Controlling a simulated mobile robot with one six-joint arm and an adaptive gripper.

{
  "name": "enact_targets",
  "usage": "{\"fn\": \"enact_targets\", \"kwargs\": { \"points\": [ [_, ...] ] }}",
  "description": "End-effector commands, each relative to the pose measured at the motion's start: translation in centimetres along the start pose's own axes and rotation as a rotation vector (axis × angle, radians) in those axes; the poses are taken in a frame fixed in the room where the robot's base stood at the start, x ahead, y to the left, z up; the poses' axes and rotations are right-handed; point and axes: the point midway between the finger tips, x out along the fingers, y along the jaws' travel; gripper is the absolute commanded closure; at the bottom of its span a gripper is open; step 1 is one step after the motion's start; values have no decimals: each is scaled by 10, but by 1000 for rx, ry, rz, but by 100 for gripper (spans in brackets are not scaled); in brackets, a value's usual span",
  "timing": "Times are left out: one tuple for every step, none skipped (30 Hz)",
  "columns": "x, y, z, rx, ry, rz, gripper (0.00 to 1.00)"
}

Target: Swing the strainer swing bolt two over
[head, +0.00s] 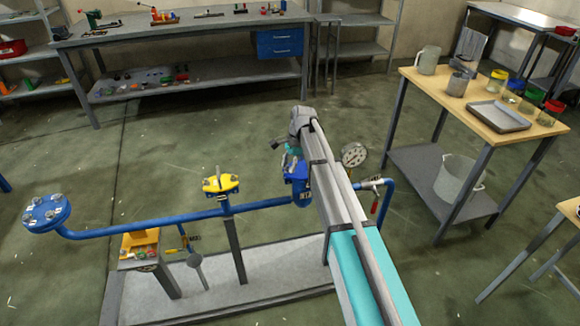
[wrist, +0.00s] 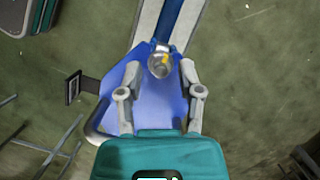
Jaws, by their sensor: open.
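The blue strainer (head: 297,172) sits on the blue pipe line in the head view, partly covered by my arm. In the wrist view its blue body (wrist: 158,105) fills the middle, below my gripper. A round metallic bolt end with a yellow mark, seemingly a swing bolt (wrist: 159,66), shows at its far edge. I cannot tell which numbered bolt it is. My gripper (wrist: 160,72) is open, with one fingertip on each side of this bolt end and visible gaps between. Contact is not visible. The fingers are hidden in the head view.
A yellow-topped fitting (head: 221,184) and a blue flange (head: 46,212) stand on the line to the left. A pressure gauge (head: 354,154) is close on the right. In the wrist view a dark tag (wrist: 73,87) sticks out left of the strainer.

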Motion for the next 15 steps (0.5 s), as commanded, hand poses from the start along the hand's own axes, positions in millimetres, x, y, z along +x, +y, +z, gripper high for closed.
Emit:
{"fn": "enact_targets", "kwargs": {
  "points": [
    [0, 0, 0, 0, 1, 0, 53],
    [0, 0, 0, 0, 1, 0, 53],
    [0, 0, 1, 0, 3, 1, 53],
    [0, 0, 1, 0, 5, 2, 53],
    [0, -1, 1, 0, 8, 3, 53],
    [0, -1, 2, 1, 13, 6, 53],
    [0, -1, 2, 1, 18, 7, 53],
    [0, -1, 3, 2, 23, 10, 53],
    [0, -1, 3, 3, 34, 14, 53],
    [1, -2, 4, 5, 42, 18, 53],
    [1, -2, 5, 6, 51, 21, 53],
    [1, -2, 6, 8, 66, 27, 53],
    [1, -3, 7, 9, 78, 32, 53],
    [2, -3, 8, 10, 90, 37, 53],
    [2, -4, 9, 11, 109, 44, 53]
  ]
}}
